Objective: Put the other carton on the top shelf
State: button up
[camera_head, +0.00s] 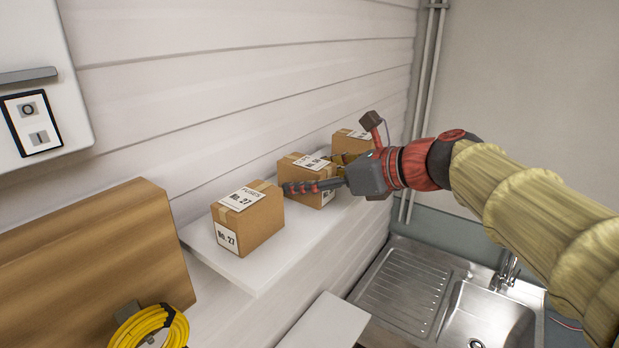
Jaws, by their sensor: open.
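Three brown cartons stand in a row on a white wall shelf (238,268). The nearest carton (262,229) has white labels reading "FUSES" and "No. 27". The middle carton (292,171) is partly hidden by my gripper (313,174). The far carton (348,146) is partly hidden behind my gripper and wrist. My gripper reaches in from the right with its fingers apart at the middle carton. One dark finger crosses in front of that carton, its tip close to the nearest carton. Contact cannot be told.
A lower white surface (326,322) shows below the shelf. A steel sink (425,290) with a tap (508,268) is at the lower right. A wooden board (90,250), a coiled yellow hose (150,328) and a white switch box (35,85) are at left.

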jog(key=b+v, duration=0.2)
jog(key=v, duration=1)
jog(key=s+d+f+n+g+h, duration=0.1)
jog(key=s+d+f+n+h, duration=0.1)
jog(key=s+f+n, duration=0.4)
jog(key=s+d+f+n+g+h, duration=0.1)
jog(key=s+d+f+n+h, duration=0.2)
jog(key=f+n, duration=0.8)
jog(key=s+d+f+n+h, duration=0.3)
jog(key=s+f+n+h, duration=0.2)
jog(key=f, duration=0.8)
jog(key=s+n, duration=0.3)
jog(key=s, duration=0.2)
jog(key=shift+f+n+g, duration=0.3)
jog(key=shift+n+g, duration=0.1)
jog(key=shift+s, duration=0.15)
notch_tip(320, 180, down, 28)
jog(key=b, duration=2.7)
jog(key=shift+r, duration=0.25)
